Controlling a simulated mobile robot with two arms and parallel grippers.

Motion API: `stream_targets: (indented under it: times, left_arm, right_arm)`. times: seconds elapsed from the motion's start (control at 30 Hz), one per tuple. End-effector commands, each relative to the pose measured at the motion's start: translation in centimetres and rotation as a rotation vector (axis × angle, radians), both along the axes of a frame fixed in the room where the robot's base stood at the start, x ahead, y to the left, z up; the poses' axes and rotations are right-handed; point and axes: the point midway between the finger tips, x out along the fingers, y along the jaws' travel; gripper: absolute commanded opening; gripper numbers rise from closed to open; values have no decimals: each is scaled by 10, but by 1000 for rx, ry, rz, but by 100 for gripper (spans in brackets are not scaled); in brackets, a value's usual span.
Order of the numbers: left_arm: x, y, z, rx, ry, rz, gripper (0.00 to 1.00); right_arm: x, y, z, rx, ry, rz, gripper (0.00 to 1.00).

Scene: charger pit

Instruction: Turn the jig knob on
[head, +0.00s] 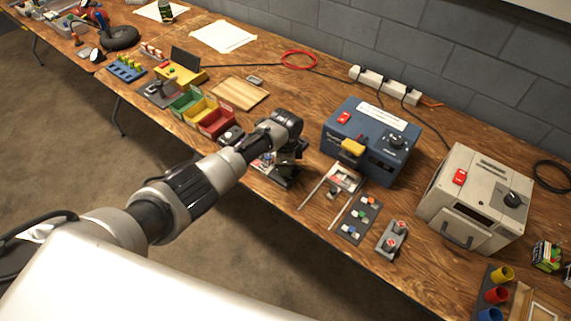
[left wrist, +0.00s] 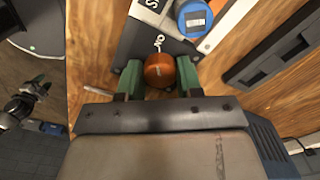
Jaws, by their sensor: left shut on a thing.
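An orange-brown round knob (left wrist: 160,70) shows in the left wrist view, on the near end of a grey plate (left wrist: 150,35) with white lettering. I take it to be the jig knob. My left gripper (left wrist: 160,82) has one green finger on each side of the knob and is shut on it. In the head view my left gripper (head: 283,168) points down near the table's front edge and hides the knob and most of the jig. Whether the knob is on or off cannot be read.
A blue round part with a white label (left wrist: 194,18) sits close beyond the knob. A blue box (head: 362,158) and a beige box (head: 462,205) stand to the right. Red, yellow and green bins (head: 218,124) stand close to the left of my gripper.

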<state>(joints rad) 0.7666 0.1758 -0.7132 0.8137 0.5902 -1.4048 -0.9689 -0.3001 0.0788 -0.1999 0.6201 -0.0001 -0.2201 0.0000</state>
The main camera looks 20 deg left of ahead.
Motion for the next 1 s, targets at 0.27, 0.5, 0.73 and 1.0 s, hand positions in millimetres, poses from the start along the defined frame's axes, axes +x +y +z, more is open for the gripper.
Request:
stream_targets:
  times: [0.27, 0.5, 0.73, 1.0]
  left_arm:
    - [1, -1, 1, -2, -3, -115, 12]
    - [1, -1, 1, -2, -3, -148, 12]
    - [1, -1, 1, -2, -2, -150, 12]
    - [1, -1, 1, -2, -2, -149, 57]
  right_arm:
    - [0, 0, -1, 0, 0, 0, 43]
    - [0, 0, -1, 0, 0, 0, 43]
    - [0, 0, -1, 0, 0, 0, 43]
    - [0, 0, -1, 0, 0, 0, 43]
